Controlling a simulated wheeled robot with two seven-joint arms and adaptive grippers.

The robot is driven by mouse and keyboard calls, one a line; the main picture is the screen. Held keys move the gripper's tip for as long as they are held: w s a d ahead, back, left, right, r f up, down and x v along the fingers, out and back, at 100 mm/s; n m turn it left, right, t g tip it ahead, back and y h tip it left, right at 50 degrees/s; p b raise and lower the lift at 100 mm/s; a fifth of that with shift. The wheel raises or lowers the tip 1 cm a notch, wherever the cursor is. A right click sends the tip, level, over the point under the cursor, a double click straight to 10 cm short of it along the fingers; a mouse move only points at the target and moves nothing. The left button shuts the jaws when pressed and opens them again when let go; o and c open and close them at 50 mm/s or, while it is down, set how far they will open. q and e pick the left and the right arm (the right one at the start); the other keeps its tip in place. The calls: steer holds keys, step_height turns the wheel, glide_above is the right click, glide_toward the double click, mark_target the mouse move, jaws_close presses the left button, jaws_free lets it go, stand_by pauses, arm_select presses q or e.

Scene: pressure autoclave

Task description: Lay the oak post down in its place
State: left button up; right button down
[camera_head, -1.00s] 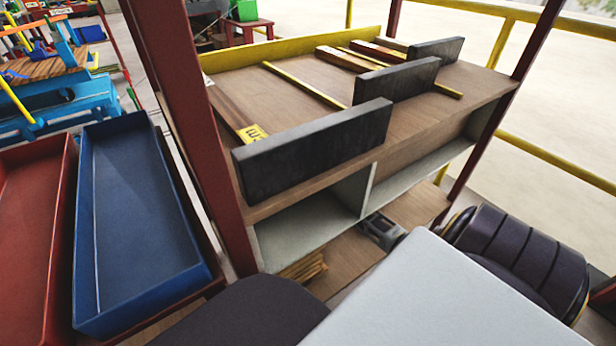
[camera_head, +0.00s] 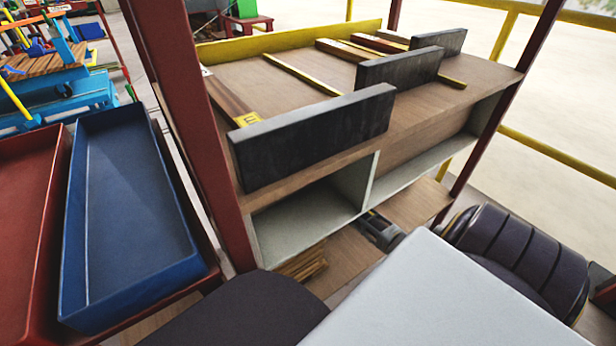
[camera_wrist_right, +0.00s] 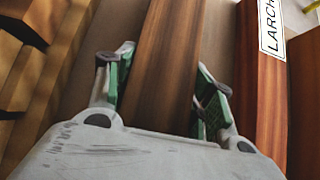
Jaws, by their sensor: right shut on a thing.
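In the right wrist view, a long brown wooden post (camera_wrist_right: 172,45) runs between the green-padded fingers of my right gripper (camera_wrist_right: 162,85), which is shut on it. No label shows on this post, so I cannot tell its wood by name. Beside it on the right, apart, is a redder post (camera_wrist_right: 262,115) with a white LARCH label. In the head view, the wooden rack top (camera_head: 240,75) carries a brown piece with a yellow label (camera_head: 247,119) at the left and several posts (camera_head: 345,50) at the back. Neither gripper shows in the head view.
Dark upright boards (camera_head: 315,135) stand along the rack's near edge. Thin yellow strips (camera_head: 300,74) lie across its top. A red rack upright (camera_head: 185,110) rises at the left. A blue tray (camera_head: 130,210) and a red tray (camera_head: 25,200) stand left of it. Bare top shows between the strips.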

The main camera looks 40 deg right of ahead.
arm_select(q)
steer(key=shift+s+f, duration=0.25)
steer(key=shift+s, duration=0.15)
arm_select(e)
steer(key=shift+w+r, duration=0.1)
steer(key=c, duration=0.6)
jaws_free()
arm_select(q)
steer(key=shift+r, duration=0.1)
arm_select(e)
steer(key=shift+o, duration=0.2)
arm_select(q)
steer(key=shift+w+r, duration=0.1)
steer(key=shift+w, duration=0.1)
